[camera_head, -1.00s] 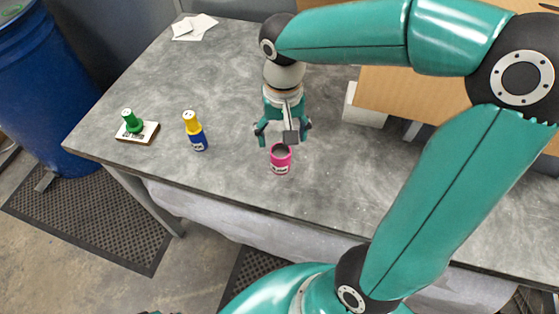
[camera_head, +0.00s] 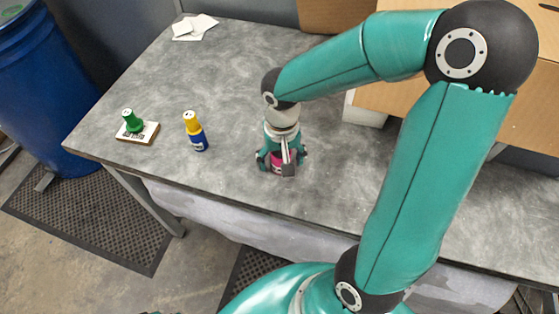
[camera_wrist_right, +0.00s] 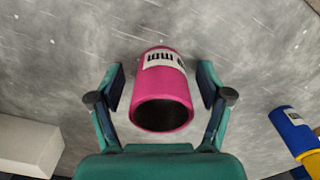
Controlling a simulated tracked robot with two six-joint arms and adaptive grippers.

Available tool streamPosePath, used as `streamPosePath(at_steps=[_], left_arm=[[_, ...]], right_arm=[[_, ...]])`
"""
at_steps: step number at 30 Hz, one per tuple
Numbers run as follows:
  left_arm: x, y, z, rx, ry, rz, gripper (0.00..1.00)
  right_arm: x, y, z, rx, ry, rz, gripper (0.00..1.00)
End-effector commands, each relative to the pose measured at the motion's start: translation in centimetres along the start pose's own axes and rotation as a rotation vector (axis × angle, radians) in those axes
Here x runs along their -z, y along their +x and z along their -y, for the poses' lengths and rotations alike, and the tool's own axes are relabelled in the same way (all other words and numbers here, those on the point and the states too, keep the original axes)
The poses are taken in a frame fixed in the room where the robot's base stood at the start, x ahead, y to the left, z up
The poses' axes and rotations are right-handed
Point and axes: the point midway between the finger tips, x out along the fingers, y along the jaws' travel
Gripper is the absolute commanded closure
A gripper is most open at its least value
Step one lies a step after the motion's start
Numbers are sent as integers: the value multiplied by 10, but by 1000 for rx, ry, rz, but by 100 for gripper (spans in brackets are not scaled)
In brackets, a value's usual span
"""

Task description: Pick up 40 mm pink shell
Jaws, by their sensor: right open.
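The pink shell (camera_head: 276,168) is a short open-topped tube with a white label, standing on the grey table near its front edge. In the head view my right gripper (camera_head: 281,164) hides most of it. In the right wrist view the pink shell (camera_wrist_right: 161,94) lies between the two fingers of my right gripper (camera_wrist_right: 161,98). The fingers are spread, with a gap on each side of the shell. My left gripper is not in view.
A blue and yellow piece (camera_head: 195,131) stands to the left on the table (camera_head: 230,70). Farther left, a green piece (camera_head: 132,121) is on a small labelled block (camera_head: 146,133). A white box (camera_head: 363,110) is to the right.

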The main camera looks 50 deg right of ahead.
Motion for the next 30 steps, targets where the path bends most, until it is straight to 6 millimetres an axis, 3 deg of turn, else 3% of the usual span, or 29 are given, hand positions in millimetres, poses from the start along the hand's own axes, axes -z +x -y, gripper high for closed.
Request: streamPosePath(at_steps=[2,13,23,30], left_arm=[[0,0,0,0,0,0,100],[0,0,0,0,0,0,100],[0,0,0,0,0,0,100],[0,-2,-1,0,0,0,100]], right_arm=[[0,0,0,0,0,0,29],[0,-1,0,0,0,-1,89],[1,-3,0,1,0,-2,89],[1,-24,0,1,-1,-5,89]])
